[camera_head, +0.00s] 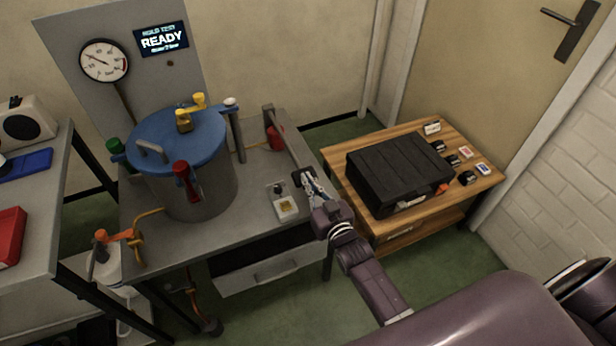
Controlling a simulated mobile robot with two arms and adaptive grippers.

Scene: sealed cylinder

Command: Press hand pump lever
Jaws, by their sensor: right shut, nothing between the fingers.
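The hand pump lever (289,144) looks like a long grey bar on the right side of the grey workbench (240,225). It slopes from a raised back end toward the front right. A red part (275,138) sits beside its back half. My right gripper (303,181) is shut and empty at the lever's front end, over the bench's right edge. I cannot tell whether it touches the lever. The lever's front tip is partly hidden by the gripper. My left gripper is not in view.
A grey cylinder vessel with a blue lid (175,142) stands left of the lever. A gauge (104,61) and a display (161,39) reading READY are behind it. A small box (283,203) lies near the gripper. A black case (398,168) sits on a wooden table at right.

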